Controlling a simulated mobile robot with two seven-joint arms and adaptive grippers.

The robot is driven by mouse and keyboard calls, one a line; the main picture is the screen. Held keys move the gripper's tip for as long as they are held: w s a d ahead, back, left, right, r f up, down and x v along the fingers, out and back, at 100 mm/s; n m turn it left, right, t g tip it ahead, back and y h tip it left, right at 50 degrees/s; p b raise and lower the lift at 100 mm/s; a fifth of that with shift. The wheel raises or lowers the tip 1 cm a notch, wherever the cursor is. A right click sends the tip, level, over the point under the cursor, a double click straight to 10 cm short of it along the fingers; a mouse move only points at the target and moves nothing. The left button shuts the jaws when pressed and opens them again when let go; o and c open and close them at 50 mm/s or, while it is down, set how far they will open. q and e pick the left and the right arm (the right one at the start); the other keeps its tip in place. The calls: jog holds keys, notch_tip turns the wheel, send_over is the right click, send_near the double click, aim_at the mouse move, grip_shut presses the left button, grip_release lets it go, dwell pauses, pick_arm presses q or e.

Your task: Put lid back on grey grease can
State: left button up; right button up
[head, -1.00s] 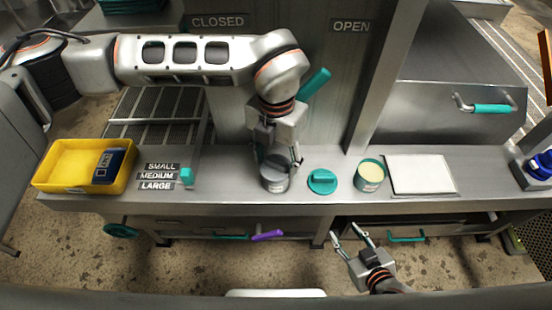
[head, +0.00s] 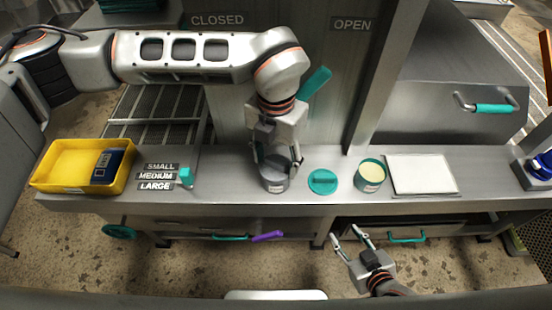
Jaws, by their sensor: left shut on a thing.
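A grey grease can (head: 275,186) stands on the steel counter, directly under my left gripper (head: 277,164). My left gripper points down and is shut on the grey lid at the can's top. The fingers hide most of the lid and rim, so I cannot tell whether the lid is fully seated. A round teal lid (head: 323,181) lies flat on the counter just right of the grey can. My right gripper (head: 350,236) is open and empty, low in front of the counter.
An open can with cream contents (head: 370,178) stands right of the teal lid, beside a white tray (head: 421,174). A yellow bin (head: 66,165) holding a dark blue box (head: 107,166) and SMALL, MEDIUM, LARGE labels (head: 157,176) are at left. A steel panel (head: 345,80) rises behind.

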pick_arm(q)
jog(key=shift+f+b, duration=0.15)
jog(key=shift+b, duration=0.3)
dwell(1.3)
jog(key=o, duration=1.4)
jog(key=shift+r+p, duration=0.55)
jog(key=shift+r, duration=0.7)
jog(key=shift+r+p, duration=0.85)
jog(key=shift+r, duration=1.4)
